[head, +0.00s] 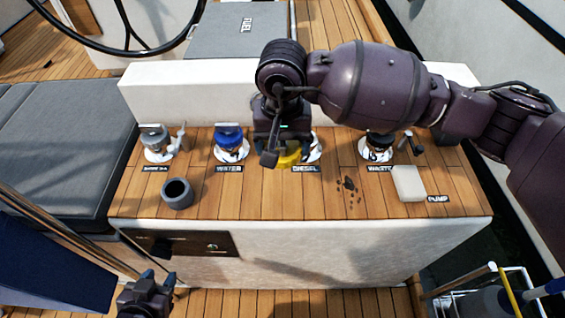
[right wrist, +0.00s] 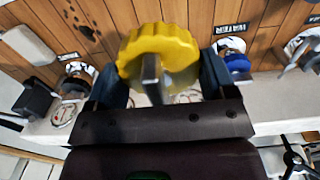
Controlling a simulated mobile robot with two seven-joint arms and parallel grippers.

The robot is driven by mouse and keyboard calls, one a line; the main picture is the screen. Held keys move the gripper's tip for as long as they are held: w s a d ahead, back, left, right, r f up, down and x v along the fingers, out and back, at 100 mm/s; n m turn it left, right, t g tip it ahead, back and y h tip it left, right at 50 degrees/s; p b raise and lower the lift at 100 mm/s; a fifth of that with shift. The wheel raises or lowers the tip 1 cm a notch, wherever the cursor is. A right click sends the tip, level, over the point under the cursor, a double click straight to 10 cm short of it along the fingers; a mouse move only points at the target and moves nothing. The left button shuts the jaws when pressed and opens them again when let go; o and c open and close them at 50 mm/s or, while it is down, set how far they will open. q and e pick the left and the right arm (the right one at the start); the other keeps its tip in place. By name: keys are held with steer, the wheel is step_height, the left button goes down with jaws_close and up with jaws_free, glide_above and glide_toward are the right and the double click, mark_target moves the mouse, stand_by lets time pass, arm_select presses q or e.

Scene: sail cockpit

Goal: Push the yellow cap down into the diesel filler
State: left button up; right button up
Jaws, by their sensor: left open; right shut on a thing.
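The yellow cap (head: 288,157) is at the diesel filler, behind the DIESEL label (head: 306,169). My right gripper (head: 270,148) is shut on the cap. In the right wrist view the ribbed yellow cap (right wrist: 185,45) with a grey bar across it sits between the blue-grey fingers (right wrist: 160,80). The diesel filler (head: 316,150) shows only as a bit of white flange beside the cap; the gripper and cap hide the rest. I cannot tell whether the cap is in the filler or just above it. My left gripper (head: 158,278) is open and empty, low in front of the console.
The blue-capped water filler (head: 230,143) stands left of the diesel one, the black-capped waste filler (head: 377,147) right. A grey cup (head: 177,194) and a white block (head: 408,183) rest on the wooden top. A steering wheel (head: 120,45) is behind.

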step_height(320, 180, up, 5)
steer(key=shift+r, duration=0.1)
steer(key=shift+r+p, duration=0.5)
steer(key=shift+r, duration=0.9)
steer(key=shift+f, duration=0.1)
stand_by(0.3)
